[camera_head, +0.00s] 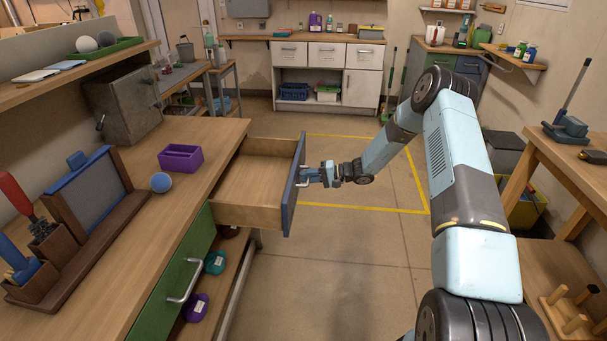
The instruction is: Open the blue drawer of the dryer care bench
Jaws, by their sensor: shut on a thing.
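The blue drawer (294,186) of the wooden bench (134,205) stands pulled well out to the right. Its blue front shows nearly edge-on, and its light wood inside (245,181) looks empty. My gripper (305,177) is at the outer face of the blue front, shut on the drawer handle. The handle itself is mostly hidden by my fingers. My arm reaches to it from the right. Below and in front of the blue drawer, a green drawer (184,268) with a metal handle is shut.
A lower shelf holds teal and purple round items. The floor (345,260) right of the drawer is clear. Another wooden bench (560,165) stands at the right.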

